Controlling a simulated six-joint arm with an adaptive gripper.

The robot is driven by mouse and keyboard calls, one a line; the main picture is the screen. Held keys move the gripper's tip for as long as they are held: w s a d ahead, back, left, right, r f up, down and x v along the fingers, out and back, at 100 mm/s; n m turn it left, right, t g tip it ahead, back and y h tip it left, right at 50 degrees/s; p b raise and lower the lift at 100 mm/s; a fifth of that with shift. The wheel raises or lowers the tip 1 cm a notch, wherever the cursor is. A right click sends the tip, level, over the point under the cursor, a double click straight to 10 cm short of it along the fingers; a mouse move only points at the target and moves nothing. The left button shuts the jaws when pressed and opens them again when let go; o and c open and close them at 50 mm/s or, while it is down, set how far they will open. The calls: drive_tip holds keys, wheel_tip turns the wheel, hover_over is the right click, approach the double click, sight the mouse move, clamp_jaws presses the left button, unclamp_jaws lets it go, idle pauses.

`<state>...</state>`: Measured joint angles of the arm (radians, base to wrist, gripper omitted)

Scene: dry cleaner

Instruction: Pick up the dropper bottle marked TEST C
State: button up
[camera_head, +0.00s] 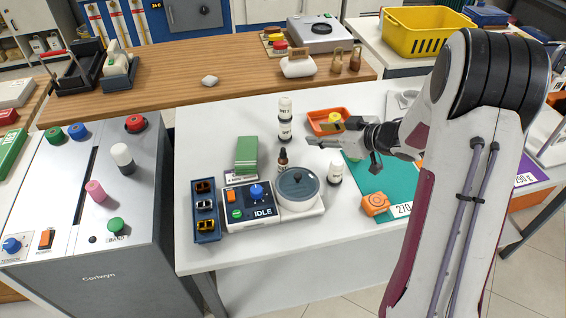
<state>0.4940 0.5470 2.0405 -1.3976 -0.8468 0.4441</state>
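A small dark dropper bottle (283,160) stands upright on the white table, just behind the grey round-lidded device. Its label is too small to read, so I cannot tell whether it says TEST C. Two white bottles with dark lettering (285,131) (285,107) show one above the other behind it, and another white bottle (335,173) stands right of the round lid; their labels are not clearly legible. My gripper (318,143) reaches in from the right, to the right of the dropper bottle and apart from it in the picture. Its finger opening is not clear.
The IDLE control box (251,213) and round-lidded device (298,189) stand in front of the bottles. A green block (246,154) and blue clip tray (206,228) are left. An orange tray (318,118), teal mat (398,178) and orange tape measure (375,204) lie right.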

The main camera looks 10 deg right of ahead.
sight(285, 154)
wheel_tip(285, 154, down, 5)
drive_tip(key=s+a+g+y, duration=0.1)
drive_tip(key=s+a+y, duration=0.1)
drive_tip(key=s+y, duration=0.1)
drive_tip(key=shift+n, duration=0.4)
drive_tip(key=shift+w+a, duration=0.1)
drive_tip(key=shift+x, duration=3.3)
drive_tip(key=shift+x, duration=2.55)
drive_tip(key=shift+a+f, duration=0.1)
drive_tip(key=shift+c, duration=0.2)
clamp_jaws()
